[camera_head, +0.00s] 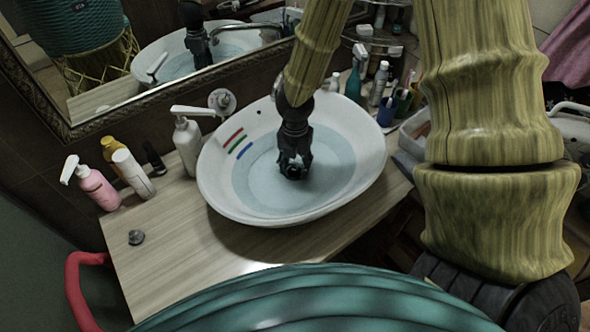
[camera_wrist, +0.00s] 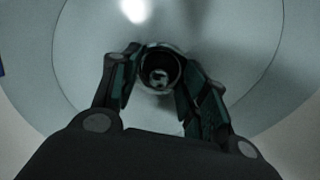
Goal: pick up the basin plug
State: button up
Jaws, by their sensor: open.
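My gripper (camera_head: 293,168) points down into the white oval basin (camera_head: 217,189), low over its middle. In the wrist view my gripper (camera_wrist: 159,62) is open, with one finger on each side of a dark round piece (camera_wrist: 161,77) at the basin's centre. The basin seems to hold pale blue water.
A small grey round object (camera_head: 136,237) lies on the wooden counter (camera_head: 190,265). A white pump bottle (camera_head: 187,140), a pink bottle (camera_head: 97,187) and other bottles stand left of the basin. A mirror (camera_head: 110,95) is behind. Cups and bottles crowd the back right.

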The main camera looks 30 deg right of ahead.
grip_shut()
jog(key=shift+r, duration=0.1)
dwell(0.3)
